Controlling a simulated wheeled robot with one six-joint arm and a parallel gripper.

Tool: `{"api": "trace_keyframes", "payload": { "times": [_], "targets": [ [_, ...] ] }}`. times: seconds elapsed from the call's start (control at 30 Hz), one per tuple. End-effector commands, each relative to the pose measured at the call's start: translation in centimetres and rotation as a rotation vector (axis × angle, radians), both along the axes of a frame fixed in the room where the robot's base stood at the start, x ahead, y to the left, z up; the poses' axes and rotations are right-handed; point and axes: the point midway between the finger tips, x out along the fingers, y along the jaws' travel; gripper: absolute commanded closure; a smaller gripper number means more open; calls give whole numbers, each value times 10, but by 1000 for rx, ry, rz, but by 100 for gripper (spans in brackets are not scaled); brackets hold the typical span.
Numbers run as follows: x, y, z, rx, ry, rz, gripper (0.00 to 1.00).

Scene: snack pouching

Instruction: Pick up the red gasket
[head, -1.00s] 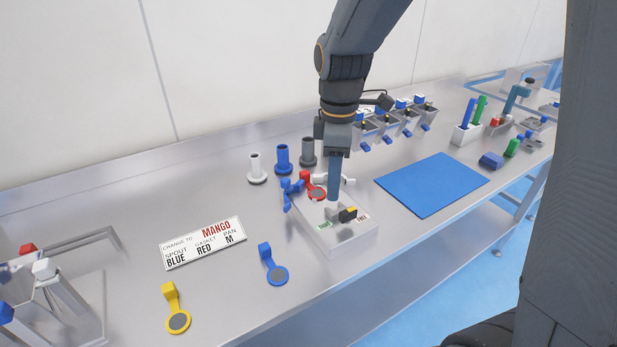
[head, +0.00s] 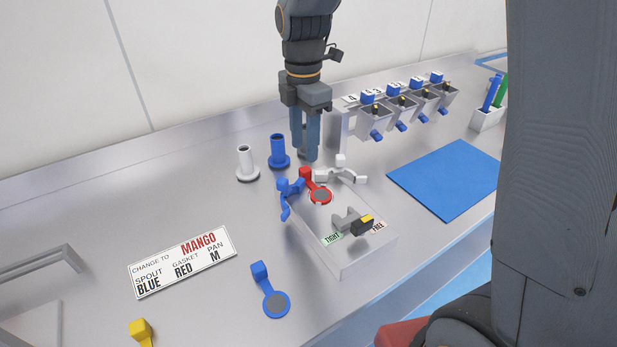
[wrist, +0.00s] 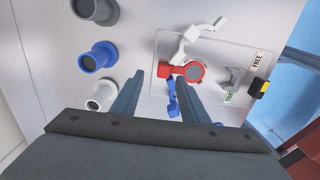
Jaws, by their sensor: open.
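The red gasket (head: 320,195) is a ring around a grey disc with a red block tab. It lies at the back end of the pale fixture block (head: 350,262), between a blue clamp piece (head: 286,190) and a white clamp piece (head: 341,172). My gripper (head: 306,157) points down, open and empty, just behind and above the gasket's tab. In the wrist view the gasket (wrist: 194,71) shows beyond my open fingers (wrist: 160,79), with its tab between the fingertips in the picture. One fingertip overlaps the blue clamp piece there. No contact with the gasket is clear.
A grey lever (head: 352,222) sits on the fixture by TIGHT and FREE labels. A blue gasket (head: 275,304) and a sign (head: 182,262) lie in front. The blue mat (head: 450,180) is clear.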

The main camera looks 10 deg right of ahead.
Motion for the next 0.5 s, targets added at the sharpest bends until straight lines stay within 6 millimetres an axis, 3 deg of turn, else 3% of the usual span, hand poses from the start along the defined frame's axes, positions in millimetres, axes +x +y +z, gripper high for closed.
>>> {"api": "trace_keyframes", "payload": {
  "times": [0.5],
  "targets": [
    [-8, 0, -60, 0, 3, -2, 59]
  ]
}}
